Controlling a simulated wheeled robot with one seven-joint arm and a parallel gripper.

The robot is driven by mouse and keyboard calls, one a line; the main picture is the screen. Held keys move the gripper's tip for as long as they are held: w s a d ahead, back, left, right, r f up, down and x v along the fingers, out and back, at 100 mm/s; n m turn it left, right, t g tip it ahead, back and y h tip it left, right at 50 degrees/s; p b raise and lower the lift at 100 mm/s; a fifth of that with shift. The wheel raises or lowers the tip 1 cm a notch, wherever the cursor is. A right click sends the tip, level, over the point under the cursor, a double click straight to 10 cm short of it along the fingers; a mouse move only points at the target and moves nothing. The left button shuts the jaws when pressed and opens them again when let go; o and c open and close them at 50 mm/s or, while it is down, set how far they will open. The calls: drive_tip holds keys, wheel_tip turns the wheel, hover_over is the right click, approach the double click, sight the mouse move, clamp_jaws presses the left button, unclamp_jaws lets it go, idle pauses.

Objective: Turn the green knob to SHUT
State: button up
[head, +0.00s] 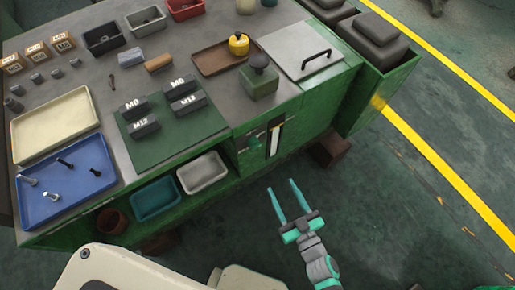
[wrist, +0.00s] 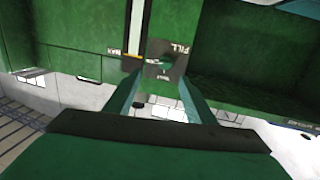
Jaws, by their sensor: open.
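The green knob (head: 254,143) is on the front face of the green bench, left of an upright gauge strip. In the wrist view the knob (wrist: 155,62) sits on a dark plate (wrist: 170,73), seen between my fingers. "FILL" is legible on the plate's right side; smaller lettering below is too blurred to read. The knob's exact setting is unclear. My gripper (head: 281,186) is open and empty, in front of the bench and below the knob in the head view, apart from it. Both fingers (wrist: 157,84) point towards the plate in the wrist view.
The gauge strip (head: 274,140), marked "MAX" in the wrist view, stands beside the knob. A blue bin (head: 155,200) and a white bin (head: 202,173) sit on the lower shelf. A green cabinet (head: 365,95) projects at right. Floor around my gripper is clear.

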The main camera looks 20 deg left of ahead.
sight(254, 143)
drive_tip(key=w+a+n+g+y, duration=0.1)
drive_tip(key=w+a+y, duration=0.1)
drive_tip(key=w+a, duration=0.9)
drive_tip(key=shift+w+a+r+g, duration=0.15)
drive_tip(key=shift+w+a+g, duration=0.25)
drive_tip(key=shift+a, duration=0.6)
drive_tip(key=c, duration=1)
